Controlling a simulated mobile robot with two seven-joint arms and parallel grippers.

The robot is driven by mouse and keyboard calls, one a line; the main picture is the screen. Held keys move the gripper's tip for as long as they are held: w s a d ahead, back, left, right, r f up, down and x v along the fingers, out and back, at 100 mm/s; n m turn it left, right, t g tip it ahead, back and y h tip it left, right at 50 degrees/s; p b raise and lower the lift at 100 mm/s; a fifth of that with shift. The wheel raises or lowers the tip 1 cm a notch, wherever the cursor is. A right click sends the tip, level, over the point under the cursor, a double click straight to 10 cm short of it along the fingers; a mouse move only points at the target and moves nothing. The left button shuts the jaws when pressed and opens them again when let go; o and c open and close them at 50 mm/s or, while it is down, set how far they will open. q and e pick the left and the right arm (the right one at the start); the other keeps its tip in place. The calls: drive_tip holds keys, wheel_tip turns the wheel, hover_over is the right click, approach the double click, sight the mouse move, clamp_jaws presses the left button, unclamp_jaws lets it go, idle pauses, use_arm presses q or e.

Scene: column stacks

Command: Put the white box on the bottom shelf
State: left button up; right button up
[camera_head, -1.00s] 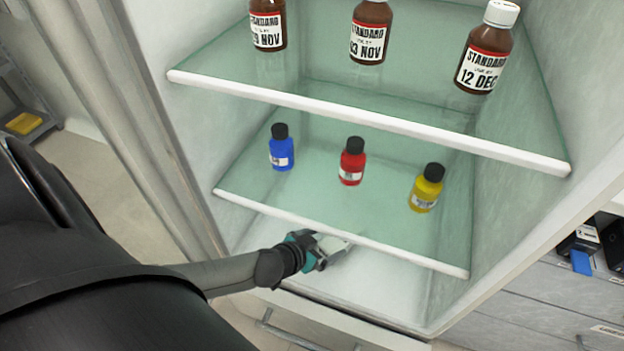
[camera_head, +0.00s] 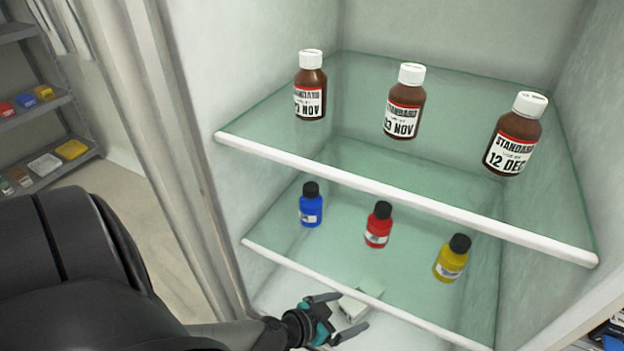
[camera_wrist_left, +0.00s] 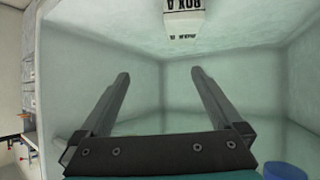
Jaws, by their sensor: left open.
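The white box (camera_head: 353,307) sits on the bottom shelf of the cabinet (camera_head: 390,338), partly seen through the glass shelf above it. My left gripper (camera_head: 352,312) is open at the cabinet's front, its two fingers spread apart and pointing at the box. In the left wrist view the white box (camera_wrist_left: 184,18), with upside-down lettering "BOX A", lies beyond the open fingers (camera_wrist_left: 160,73), and nothing is between them. My right gripper is not in view.
The glass shelf (camera_head: 400,307) above carries blue (camera_head: 311,207), red (camera_head: 378,226) and yellow (camera_head: 452,259) bottles. The upper shelf (camera_head: 400,197) holds three brown bottles (camera_head: 404,106). A grey rack (camera_head: 40,110) stands at the left.

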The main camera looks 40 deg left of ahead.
use_arm(q)
drive_tip(key=s+d+f+m+g+h, duration=0.25)
drive_tip(key=s+d+f, duration=0.2)
drive_tip(key=d, duration=0.35)
drive_tip(key=s+a+f+n+g+y, duration=0.2)
drive_tip(key=s+a+f+g+y, duration=0.3)
drive_tip(key=s+f, duration=0.3)
drive_tip(key=shift+s+a+f+g, duration=0.2)
drive_tip(key=shift+s+g, duration=0.45)
drive_tip(key=shift+s, duration=0.65)
drive_tip(key=shift+d+n+y, duration=0.1)
drive_tip(key=shift+n+y, duration=0.15)
